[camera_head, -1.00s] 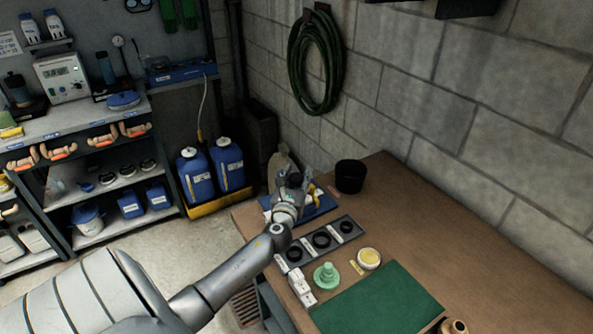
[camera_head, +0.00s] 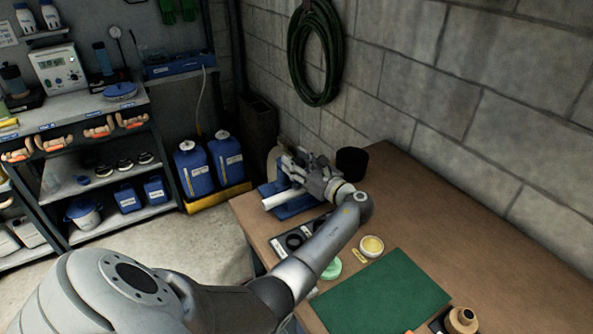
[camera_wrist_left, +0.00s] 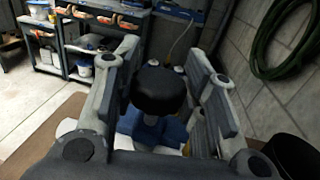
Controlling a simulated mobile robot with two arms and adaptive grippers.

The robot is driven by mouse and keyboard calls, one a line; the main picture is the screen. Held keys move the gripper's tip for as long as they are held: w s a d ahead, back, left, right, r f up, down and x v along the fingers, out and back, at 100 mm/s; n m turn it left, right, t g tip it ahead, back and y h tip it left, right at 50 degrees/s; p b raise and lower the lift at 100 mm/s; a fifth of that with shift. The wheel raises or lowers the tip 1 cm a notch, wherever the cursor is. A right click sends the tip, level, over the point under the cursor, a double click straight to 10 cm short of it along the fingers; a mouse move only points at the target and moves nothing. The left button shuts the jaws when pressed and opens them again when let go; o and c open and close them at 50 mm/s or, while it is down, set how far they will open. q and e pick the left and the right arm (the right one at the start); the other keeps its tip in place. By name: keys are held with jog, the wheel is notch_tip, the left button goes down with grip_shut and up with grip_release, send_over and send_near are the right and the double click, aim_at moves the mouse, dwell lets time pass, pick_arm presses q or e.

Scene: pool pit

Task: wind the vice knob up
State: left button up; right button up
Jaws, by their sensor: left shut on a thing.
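The vice knob (camera_wrist_left: 158,90) is a dark, round-topped knob between my left fingers in the left wrist view. Blue vice parts (camera_wrist_left: 168,130) and a pale part show below it. In the head view the blue vice base (camera_head: 297,209), with a pale bar (camera_head: 283,198) across it, sits at the workbench's far left end. My left gripper (camera_head: 294,165) is over it there and hides the knob. In the left wrist view my left gripper (camera_wrist_left: 163,72) is shut on the knob, one finger on each side. My right gripper is not in view.
A black cup (camera_head: 352,162) stands close behind my left gripper on the brown workbench (camera_head: 470,230). A holder with dark rings (camera_head: 294,241), a yellow-topped jar (camera_head: 371,246) and a green mat (camera_head: 385,290) lie nearer. The block wall and green hose (camera_head: 315,50) are behind.

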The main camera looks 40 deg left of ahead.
pick_arm(q)
jog(key=shift+s+d+f+n+g+b, duration=0.1)
jog(key=shift+f+n+g+b, duration=0.15)
jog(key=shift+n+g+b, duration=0.6)
jog(key=shift+f+n+g+b, duration=0.25)
jog(key=shift+n+g+b, duration=0.2)
jog(key=shift+g+b, duration=0.65)
jog(key=shift+g+p, duration=0.25)
jog(key=shift+p, duration=0.05)
jog(key=o, duration=1)
jog(key=shift+c, duration=0.2)
jog(key=shift+r, duration=0.15)
jog(key=shift+r, duration=0.1)
jog(key=d, duration=0.4)
jog(key=w+d, duration=0.1)
jog(key=d, duration=0.2)
jog(key=w+d, duration=0.1)
jog(key=d, duration=0.3)
jog(key=shift+d, duration=0.35)
